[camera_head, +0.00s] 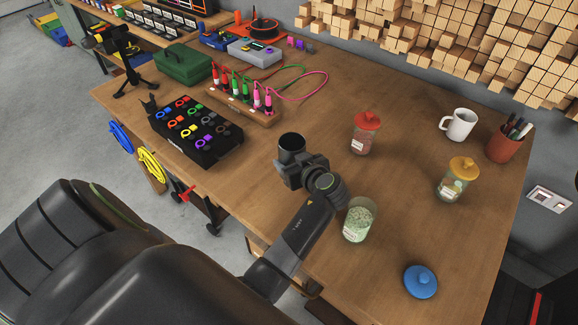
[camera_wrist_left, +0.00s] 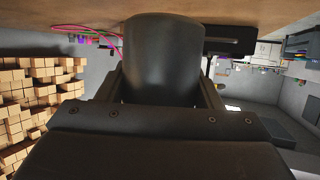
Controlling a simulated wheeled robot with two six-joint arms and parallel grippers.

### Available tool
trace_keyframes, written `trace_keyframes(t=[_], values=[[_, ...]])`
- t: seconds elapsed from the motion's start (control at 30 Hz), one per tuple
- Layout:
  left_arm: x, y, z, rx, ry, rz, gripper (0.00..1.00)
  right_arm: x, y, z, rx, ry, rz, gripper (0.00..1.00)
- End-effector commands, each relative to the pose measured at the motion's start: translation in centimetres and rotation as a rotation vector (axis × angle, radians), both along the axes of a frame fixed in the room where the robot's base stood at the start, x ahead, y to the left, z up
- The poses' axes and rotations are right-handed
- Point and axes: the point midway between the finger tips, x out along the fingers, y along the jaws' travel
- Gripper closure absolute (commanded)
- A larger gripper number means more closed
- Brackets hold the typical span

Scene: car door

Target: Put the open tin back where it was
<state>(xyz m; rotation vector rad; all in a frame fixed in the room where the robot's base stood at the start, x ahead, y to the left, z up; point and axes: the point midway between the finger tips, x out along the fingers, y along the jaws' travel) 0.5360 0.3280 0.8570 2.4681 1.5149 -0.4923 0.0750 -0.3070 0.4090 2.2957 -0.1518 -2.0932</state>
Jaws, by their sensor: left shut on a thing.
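The open tin (camera_head: 292,143) is a dark grey cylinder with a dark open top, near the middle of the table in the head view. My left gripper (camera_head: 298,168) is shut on it from the front side. In the left wrist view the tin (camera_wrist_left: 165,50) sits between the two fingers and fills the gap. It looks upright; I cannot tell whether its base touches the table. My right gripper is in neither view.
On the table (camera_head: 400,215) stand an open glass jar of green bits (camera_head: 358,220), a red-lidded jar (camera_head: 364,134), a yellow-lidded jar (camera_head: 456,180), a white mug (camera_head: 460,124) and a pen cup (camera_head: 507,144). A blue lid (camera_head: 420,281) lies at front right. A black ring tray (camera_head: 197,132) is left.

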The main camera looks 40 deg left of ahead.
Motion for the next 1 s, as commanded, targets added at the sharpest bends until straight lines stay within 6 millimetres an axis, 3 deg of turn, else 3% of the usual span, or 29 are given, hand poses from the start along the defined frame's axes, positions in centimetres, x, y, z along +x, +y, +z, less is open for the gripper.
trace_keyframes(t=[0.43, 0.87, 0.9, 1.0], values=[[0.1, 0.0, -4.5, 0.001, -0.001, -0.001, 0.72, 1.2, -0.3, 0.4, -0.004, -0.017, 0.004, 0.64], [0.1, 0.0, -5.2, 0.001, -0.003, -0.001, 0.72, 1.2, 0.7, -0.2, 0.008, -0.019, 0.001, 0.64], [0.1, 0.0, -5.1, 0.0, -0.002, -0.001, 0.38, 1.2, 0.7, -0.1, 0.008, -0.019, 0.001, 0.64], [0.1, 0.0, -5.1, 0.0, -0.002, -0.001, 0.24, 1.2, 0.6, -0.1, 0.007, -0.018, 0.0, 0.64]])
